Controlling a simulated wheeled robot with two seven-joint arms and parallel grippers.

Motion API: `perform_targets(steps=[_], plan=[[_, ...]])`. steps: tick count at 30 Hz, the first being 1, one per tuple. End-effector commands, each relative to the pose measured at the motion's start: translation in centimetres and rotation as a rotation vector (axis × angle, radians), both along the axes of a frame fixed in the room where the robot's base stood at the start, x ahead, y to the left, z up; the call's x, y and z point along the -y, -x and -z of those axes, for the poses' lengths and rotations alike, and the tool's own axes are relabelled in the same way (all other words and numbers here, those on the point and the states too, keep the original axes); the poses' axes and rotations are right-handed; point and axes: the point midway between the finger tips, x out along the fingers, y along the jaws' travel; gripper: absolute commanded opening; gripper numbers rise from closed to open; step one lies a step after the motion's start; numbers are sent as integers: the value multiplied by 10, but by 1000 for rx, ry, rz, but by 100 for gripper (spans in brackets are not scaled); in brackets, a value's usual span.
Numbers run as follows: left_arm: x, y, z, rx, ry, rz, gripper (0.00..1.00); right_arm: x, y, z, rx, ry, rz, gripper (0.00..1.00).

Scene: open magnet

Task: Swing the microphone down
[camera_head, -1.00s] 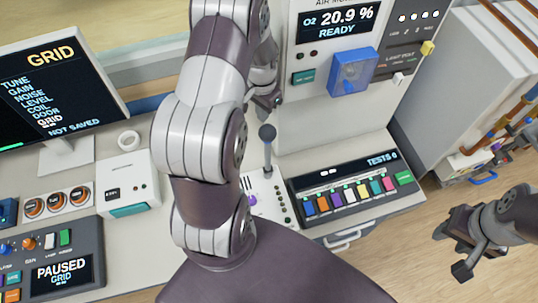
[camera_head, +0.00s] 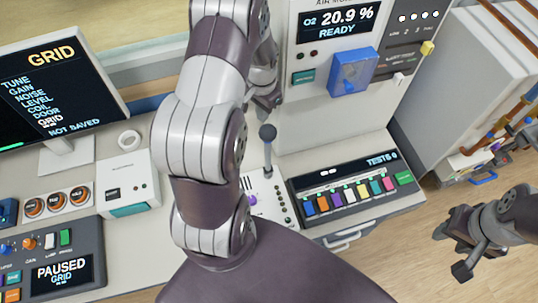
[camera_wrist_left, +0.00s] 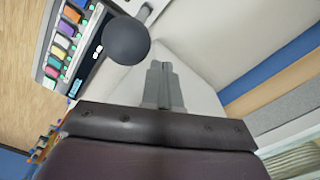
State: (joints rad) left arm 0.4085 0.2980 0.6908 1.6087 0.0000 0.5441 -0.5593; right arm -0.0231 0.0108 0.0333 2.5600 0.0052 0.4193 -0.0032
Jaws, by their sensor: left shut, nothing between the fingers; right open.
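The microphone has a dark round head (camera_head: 267,132) on a grey stem and stands roughly upright above the desk, just right of my left arm in the head view. Its round dark head (camera_wrist_left: 126,40) also shows in the left wrist view, up and left of the fingertips, apart from them. My left gripper (camera_wrist_left: 163,68) is shut and empty, close to the microphone head. In the head view the left gripper (camera_head: 270,100) is partly hidden behind my arm, just beyond the microphone. My right gripper (camera_head: 455,252) is open and empty over the floor at the right.
A tests panel with several coloured buttons (camera_head: 350,183) lies right of the microphone. An air monitor with a blue covered switch (camera_head: 352,72) stands behind it. A monitor (camera_head: 50,92), a white box (camera_head: 127,182) and a paused control panel (camera_head: 52,262) are at the left.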

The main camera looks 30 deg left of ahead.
Motion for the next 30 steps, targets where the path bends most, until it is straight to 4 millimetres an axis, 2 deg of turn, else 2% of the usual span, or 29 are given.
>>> perform_targets(steps=[11, 25, 30], plan=[[0, 0, 1, 0, 0, 0, 0, 0, 0, 1, 0, 0, 0, 43], [0, 0, 31, -1, 1, 0, 0, 0, 0, 21, 0, 0, 0, 43], [0, 0, 35, 0, 0, 0, 0, 0, 0, 22, 0, 0, 0, 43]])
